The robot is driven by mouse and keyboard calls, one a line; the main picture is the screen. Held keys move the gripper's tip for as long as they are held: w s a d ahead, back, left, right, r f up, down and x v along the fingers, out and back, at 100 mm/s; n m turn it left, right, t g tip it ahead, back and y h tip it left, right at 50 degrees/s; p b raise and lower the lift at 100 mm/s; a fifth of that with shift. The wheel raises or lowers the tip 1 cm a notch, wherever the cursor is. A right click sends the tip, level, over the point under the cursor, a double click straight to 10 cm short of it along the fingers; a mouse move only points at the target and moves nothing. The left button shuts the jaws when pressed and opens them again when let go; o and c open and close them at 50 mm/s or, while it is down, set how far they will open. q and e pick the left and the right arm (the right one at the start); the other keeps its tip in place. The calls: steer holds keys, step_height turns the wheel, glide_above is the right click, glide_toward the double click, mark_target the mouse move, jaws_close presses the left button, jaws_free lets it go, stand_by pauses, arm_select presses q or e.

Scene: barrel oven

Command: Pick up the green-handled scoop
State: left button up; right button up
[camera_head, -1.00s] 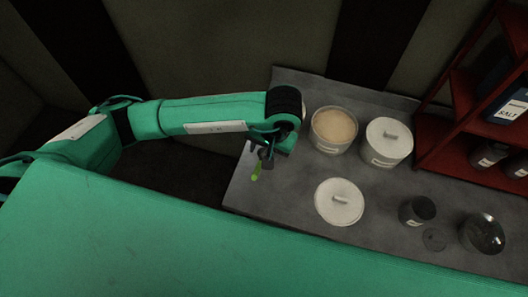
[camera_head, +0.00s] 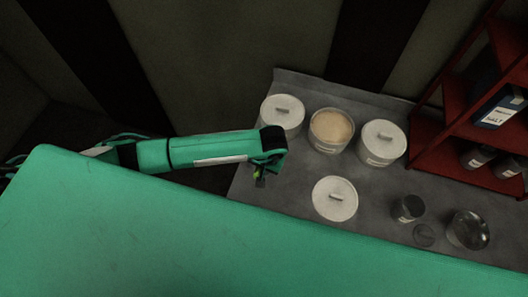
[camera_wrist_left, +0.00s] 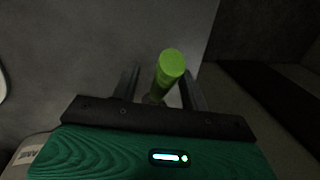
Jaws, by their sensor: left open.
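The green-handled scoop shows as a bright green handle (camera_wrist_left: 169,72) in the left wrist view, standing up toward the camera between the two dark fingers. Its scoop end is hidden below the handle. In the head view only a small patch of green (camera_head: 259,171) shows beside the gripper. My left gripper (camera_head: 260,180) is open at the left edge of the grey counter. In the left wrist view, its fingers (camera_wrist_left: 160,82) stand on either side of the handle, with a gap visible. My right gripper is not in view.
On the grey counter (camera_head: 290,215) stand two lidded white canisters (camera_head: 282,116) (camera_head: 380,146) and an open one with tan contents (camera_head: 331,128). A loose white lid (camera_head: 335,200), a dark jar (camera_head: 408,208) and a glass bowl (camera_head: 467,230) lie nearer. A red shelf (camera_head: 440,150) stands right.

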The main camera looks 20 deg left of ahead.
arm_select(q)
steer(key=shift+a+f, duration=0.1)
steer(key=shift+f, duration=0.45)
jaws_close()
